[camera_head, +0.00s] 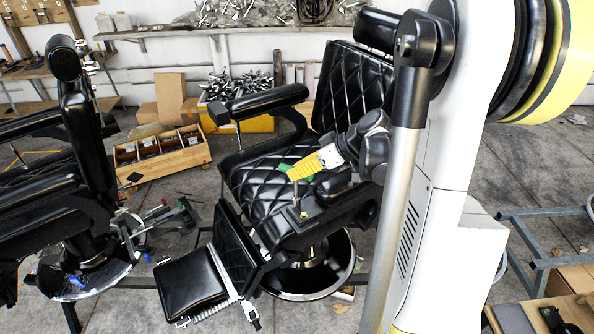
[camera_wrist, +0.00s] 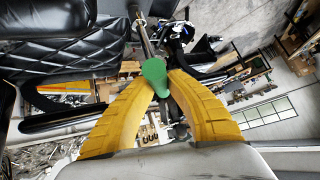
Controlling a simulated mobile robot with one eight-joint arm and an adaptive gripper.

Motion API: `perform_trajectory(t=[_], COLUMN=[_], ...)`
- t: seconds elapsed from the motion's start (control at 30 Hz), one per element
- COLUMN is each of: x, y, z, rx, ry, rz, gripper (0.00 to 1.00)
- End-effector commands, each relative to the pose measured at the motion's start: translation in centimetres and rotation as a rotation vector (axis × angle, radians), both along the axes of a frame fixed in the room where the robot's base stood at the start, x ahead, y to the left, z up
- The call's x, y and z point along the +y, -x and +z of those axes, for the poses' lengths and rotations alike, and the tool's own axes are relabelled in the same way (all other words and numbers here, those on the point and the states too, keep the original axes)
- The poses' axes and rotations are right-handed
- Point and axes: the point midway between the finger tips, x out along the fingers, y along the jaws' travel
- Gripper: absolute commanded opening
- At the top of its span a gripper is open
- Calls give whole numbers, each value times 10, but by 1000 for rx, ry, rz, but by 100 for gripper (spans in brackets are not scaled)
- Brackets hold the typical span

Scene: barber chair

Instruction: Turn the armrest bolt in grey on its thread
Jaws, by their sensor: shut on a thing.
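My gripper (camera_head: 298,170), with yellow fingers, is over the front of the black quilted chair's seat. In the wrist view my fingertips (camera_wrist: 154,80) close on a green piece (camera_wrist: 153,72), rounded at one end. It also shows as green patches beside my fingers in the head view (camera_head: 284,167). A thin upright shaft (camera_head: 296,194) stands below my fingers, over the near armrest bracket (camera_head: 325,212). A small brassy fitting (camera_head: 303,214) sits on that bracket. I cannot tell whether the shaft belongs to the green piece, nor clearly make out the grey bolt.
The chair's far armrest (camera_head: 262,103) is padded, with a short post under its front end. A footrest (camera_head: 190,284) sticks out at the front. A second black chair (camera_head: 75,150) stands at left. A wooden parts box (camera_head: 160,158) lies on the floor behind.

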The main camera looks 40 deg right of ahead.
Motion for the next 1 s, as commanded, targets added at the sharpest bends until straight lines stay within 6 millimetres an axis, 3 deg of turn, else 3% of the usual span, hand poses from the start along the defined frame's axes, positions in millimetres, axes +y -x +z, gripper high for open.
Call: perform_trajectory(t=[0.7,1.0], x=[-1,0], y=[-1,0], z=[-7,7], rx=[0,0], ry=[0,0], rz=[40,42], gripper=[0,0])
